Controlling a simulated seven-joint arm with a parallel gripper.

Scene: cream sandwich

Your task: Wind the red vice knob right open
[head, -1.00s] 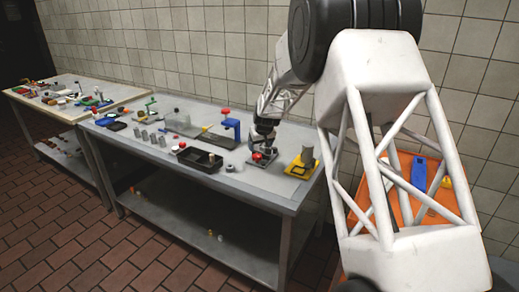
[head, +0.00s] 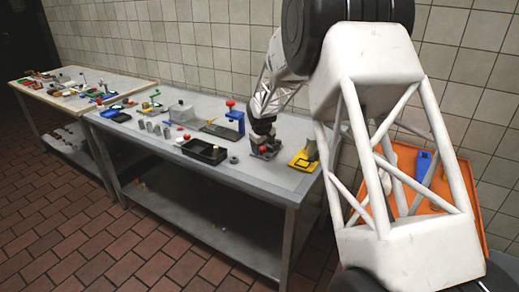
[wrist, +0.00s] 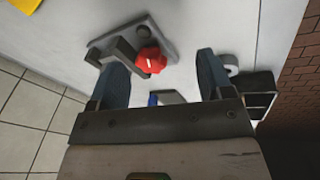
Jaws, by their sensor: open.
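The red vice knob (wrist: 150,60) shows in the wrist view as a faceted red knob beside a grey bar of the vice (wrist: 168,28), which has a flat base plate. In the head view the vice (head: 268,153) sits on the near right part of the bench, with the red knob (head: 262,149) partly hidden by my gripper (head: 264,140). In the wrist view my gripper (wrist: 160,65) is open. The knob appears between its two blue-grey fingers, nearer the left one, with visible space on both sides. I cannot tell the height gap.
A yellow block fixture (head: 303,160) stands right of the vice. A black tray (head: 205,151) and a small grey ring (head: 233,159) lie to its left. A blue stand with a red top (head: 236,120) is behind. An orange tray (head: 466,200) is at the far right.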

